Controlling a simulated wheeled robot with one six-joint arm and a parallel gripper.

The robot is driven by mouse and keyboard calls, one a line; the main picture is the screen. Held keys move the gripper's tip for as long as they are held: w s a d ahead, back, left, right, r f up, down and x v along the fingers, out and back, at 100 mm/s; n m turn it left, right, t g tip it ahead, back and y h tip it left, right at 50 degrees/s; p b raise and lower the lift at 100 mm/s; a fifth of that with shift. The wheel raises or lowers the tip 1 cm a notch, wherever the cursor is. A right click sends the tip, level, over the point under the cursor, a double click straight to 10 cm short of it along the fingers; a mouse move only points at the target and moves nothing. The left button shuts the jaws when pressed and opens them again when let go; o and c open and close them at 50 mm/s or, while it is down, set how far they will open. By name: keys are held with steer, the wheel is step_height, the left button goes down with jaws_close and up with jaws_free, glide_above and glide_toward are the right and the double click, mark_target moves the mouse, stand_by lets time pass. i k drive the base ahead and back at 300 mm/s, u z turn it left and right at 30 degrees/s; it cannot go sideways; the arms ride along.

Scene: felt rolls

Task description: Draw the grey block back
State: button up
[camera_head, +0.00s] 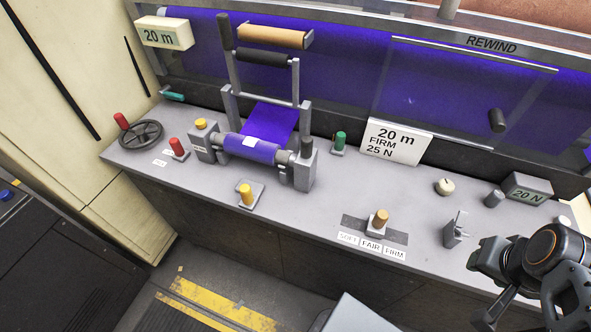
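A purple roll (262,151) with a small white patch lies across the bench, held between two grey blocks. The left grey block (203,145) has a yellow knob on top. The right grey block (304,172) has a black upright handle (307,147) and stands against the roll's right end. I cannot tell for certain which block is meant. My arm's dark end parts (520,262) are at the lower right, well away from both blocks. The fingertips cannot be made out, and nothing held shows there.
A yellow-knobbed piece (247,195) stands in front of the roll, and a green knob (340,142) at its right. A lever frame (232,72) rises behind. A sign (394,143) reads "20 m FIRM 25 N". Bench space between the right block and the tan-knobbed slider (379,222) is clear.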

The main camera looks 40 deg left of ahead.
mark_target(304, 164)
steer(key=u, duration=2.25)
steer(key=k, duration=0.1)
steer(key=u, duration=0.35)
